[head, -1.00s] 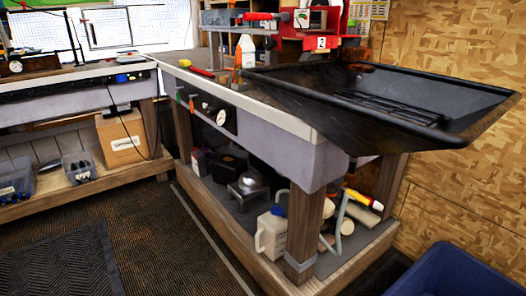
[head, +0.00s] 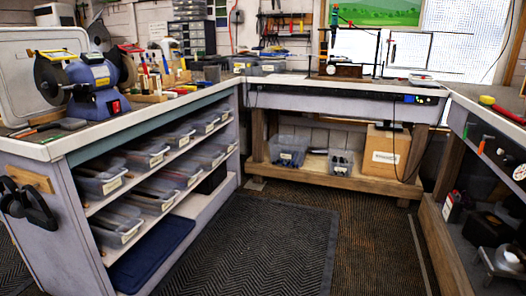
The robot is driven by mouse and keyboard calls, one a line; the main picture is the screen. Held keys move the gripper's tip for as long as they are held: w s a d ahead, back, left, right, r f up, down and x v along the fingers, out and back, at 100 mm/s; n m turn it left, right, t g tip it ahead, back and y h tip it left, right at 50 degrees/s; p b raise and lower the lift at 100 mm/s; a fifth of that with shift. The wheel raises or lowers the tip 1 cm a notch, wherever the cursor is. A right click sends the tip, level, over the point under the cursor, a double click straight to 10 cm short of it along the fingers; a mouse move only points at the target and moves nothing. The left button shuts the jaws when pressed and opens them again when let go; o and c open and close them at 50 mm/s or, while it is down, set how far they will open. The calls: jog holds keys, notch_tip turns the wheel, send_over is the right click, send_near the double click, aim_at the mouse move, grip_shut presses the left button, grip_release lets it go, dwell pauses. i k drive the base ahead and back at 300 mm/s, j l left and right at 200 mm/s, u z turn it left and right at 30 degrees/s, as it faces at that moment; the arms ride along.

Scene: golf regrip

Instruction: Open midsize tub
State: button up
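Several translucent grey tubs with white labels stand in rows on the two upper shelves of the left bench; the nearest are an upper-shelf tub (head: 100,183) and a lower-shelf tub (head: 118,230). Under the back bench stand a clear tub (head: 287,151) and a smaller clear tub (head: 340,163) with dark items inside. A flat dark blue lid or bin top (head: 153,256) lies at the bottom of the left bench. I cannot tell which tub is the midsize one. My gripper is not in view.
A black mat (head: 245,245) covers clear floor between the benches. A blue bench grinder (head: 92,82) stands on the left bench top. A cardboard box (head: 386,152) sits under the back bench. The right bench (head: 450,235) borders the floor, with a grey pot below.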

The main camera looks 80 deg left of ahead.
aim_at(157, 159)
jog(key=u, duration=3.35)
